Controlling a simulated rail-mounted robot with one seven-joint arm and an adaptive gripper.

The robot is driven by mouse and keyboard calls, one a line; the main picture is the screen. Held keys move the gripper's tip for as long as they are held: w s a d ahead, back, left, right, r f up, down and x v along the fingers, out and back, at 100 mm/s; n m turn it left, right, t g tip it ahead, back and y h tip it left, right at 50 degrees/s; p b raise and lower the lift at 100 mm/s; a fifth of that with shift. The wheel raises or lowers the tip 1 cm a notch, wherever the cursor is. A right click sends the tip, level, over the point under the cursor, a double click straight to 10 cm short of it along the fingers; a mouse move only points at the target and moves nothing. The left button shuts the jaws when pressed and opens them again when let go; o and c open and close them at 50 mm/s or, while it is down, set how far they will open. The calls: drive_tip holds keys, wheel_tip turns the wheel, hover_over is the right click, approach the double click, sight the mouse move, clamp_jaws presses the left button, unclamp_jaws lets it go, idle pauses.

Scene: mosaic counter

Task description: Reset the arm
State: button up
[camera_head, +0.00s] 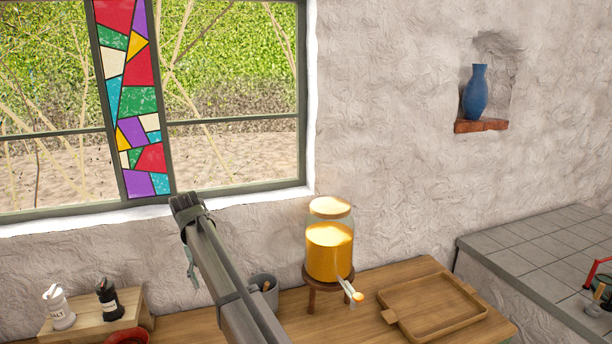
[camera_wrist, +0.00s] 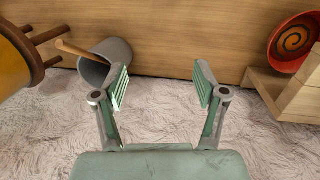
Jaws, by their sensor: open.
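My gripper (camera_wrist: 161,84) shows in the wrist view with its two green-padded fingers spread wide and nothing between them. It hangs in front of the rough plaster wall, near the wooden counter (camera_wrist: 180,35). In the head view my arm rises from the bottom centre and bends near the window. Only a small greenish part of the gripper (camera_head: 191,262) shows there, left of the arm link; its fingertips cannot be made out.
A grey cup (camera_wrist: 113,56) with a wooden-handled tool stands near one finger. The amber jar (camera_head: 330,252) on its wooden stand is close by. A red bowl (camera_wrist: 293,42), a wooden riser (camera_head: 90,315) with two shakers, and a wooden tray (camera_head: 432,308) are around. Stained glass (camera_head: 137,100) hangs at the window.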

drive_tip(key=s+d+f+m+g+p, duration=0.1)
drive_tip(key=s+d+f, duration=0.3)
drive_tip(key=d, duration=1)
drive_tip(key=s+d+f+m+h, duration=0.1)
drive_tip(key=s+d+f, duration=0.3)
drive_tip(key=d, duration=1)
drive_tip(key=s+d+f+m+g+h+p, duration=0.1)
drive_tip(key=s+d+f, duration=0.3)
drive_tip(key=d+f, duration=0.4)
drive_tip(key=shift+d+f+m+g+p, duration=0.15)
drive_tip(key=shift+d+m, duration=0.25)
drive_tip(key=shift+d, duration=1.2)
drive_tip(key=shift+d+r+m+g+p, duration=0.15)
drive_tip(key=shift+d+m, duration=0.25)
drive_tip(key=shift+d, duration=1.15)
drive_tip(key=s+d+f+g+b, duration=0.2)
drive_tip(key=s+d+f, duration=1)
drive_tip(key=s+f, duration=0.4)
drive_tip(key=s+a+f+g+y+b, duration=0.1)
drive_tip(key=s+a+f, duration=0.3)
drive_tip(key=s+f, duration=0.7)
drive_tip(key=s+a+f+g+y+b, duration=0.1)
drive_tip(key=s+a+f, duration=0.4)
drive_tip(key=s+f, duration=0.6)
drive_tip(key=shift+f+y+b, duration=0.55)
drive_tip(key=shift+f+y, duration=0.35)
drive_tip(key=shift+y, duration=0.1)
